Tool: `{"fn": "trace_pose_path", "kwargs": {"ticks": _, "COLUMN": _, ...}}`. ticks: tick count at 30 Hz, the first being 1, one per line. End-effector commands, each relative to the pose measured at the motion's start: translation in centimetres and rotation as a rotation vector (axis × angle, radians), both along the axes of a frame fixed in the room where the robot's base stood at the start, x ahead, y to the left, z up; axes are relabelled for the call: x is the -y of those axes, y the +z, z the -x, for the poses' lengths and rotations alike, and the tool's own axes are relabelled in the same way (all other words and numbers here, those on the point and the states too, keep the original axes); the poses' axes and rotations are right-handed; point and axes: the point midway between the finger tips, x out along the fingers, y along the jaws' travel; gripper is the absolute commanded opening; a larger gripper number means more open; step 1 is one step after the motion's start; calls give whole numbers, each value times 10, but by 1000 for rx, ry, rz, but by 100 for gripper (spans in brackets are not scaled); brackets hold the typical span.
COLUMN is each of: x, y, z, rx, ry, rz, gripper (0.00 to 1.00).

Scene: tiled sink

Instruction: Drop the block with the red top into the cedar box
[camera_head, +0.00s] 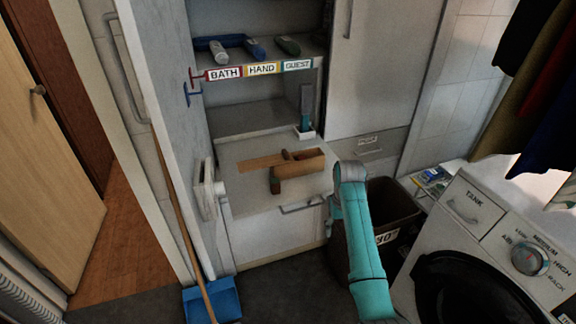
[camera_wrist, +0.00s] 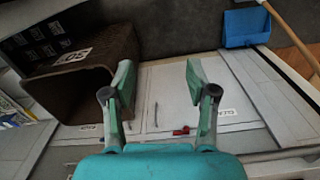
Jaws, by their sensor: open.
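A brown wooden box (camera_head: 304,164), apparently the cedar box, stands on the pale counter inside the cabinet in the head view. A small dark-brown upright block (camera_head: 275,181) is at its front left; I cannot make out a red top on it. My gripper (camera_wrist: 156,76) is open in the wrist view, with its two green fingers wide apart and nothing between them. It points down past the cabinet front. In the head view my teal arm rises right of the box and hides the gripper. A small red piece (camera_wrist: 181,131) shows near the right finger in the wrist view; I cannot tell what it is.
A flat brown board (camera_head: 261,163) lies left of the box. A dark bin (camera_head: 394,211) stands right of my arm, with a washing machine (camera_head: 490,250) beyond. A blue dustpan (camera_head: 212,300) is on the floor at left. A labelled shelf (camera_head: 258,70) is above the counter.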

Motion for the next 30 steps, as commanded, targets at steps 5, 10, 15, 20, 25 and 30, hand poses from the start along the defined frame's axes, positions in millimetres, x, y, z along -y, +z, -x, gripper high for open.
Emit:
{"fn": "trace_pose_path", "kwargs": {"ticks": 5, "x": 0, "y": -17, "z": 13, "rx": -1, "ry": -14, "rz": 0, "gripper": 57}}
{"fn": "trace_pose_path", "kwargs": {"ticks": 10, "x": 1, "y": -23, "z": 18, "rx": 0, "ry": -19, "rz": 0, "gripper": 57}}
{"fn": "trace_pose_path", "kwargs": {"ticks": 15, "x": 0, "y": -24, "z": 19, "rx": 0, "ry": -20, "rz": 0, "gripper": 57}}
{"fn": "trace_pose_path", "kwargs": {"ticks": 20, "x": 0, "y": -24, "z": 19, "rx": 0, "ry": -20, "rz": 0, "gripper": 57}}
{"fn": "trace_pose_path", "kwargs": {"ticks": 25, "x": 1, "y": -35, "z": 24, "rx": 12, "ry": -21, "rz": 0, "gripper": 57}}
{"fn": "trace_pose_path", "kwargs": {"ticks": 30, "x": 1, "y": -82, "z": 49, "rx": 78, "ry": -29, "rz": -1, "gripper": 57}}
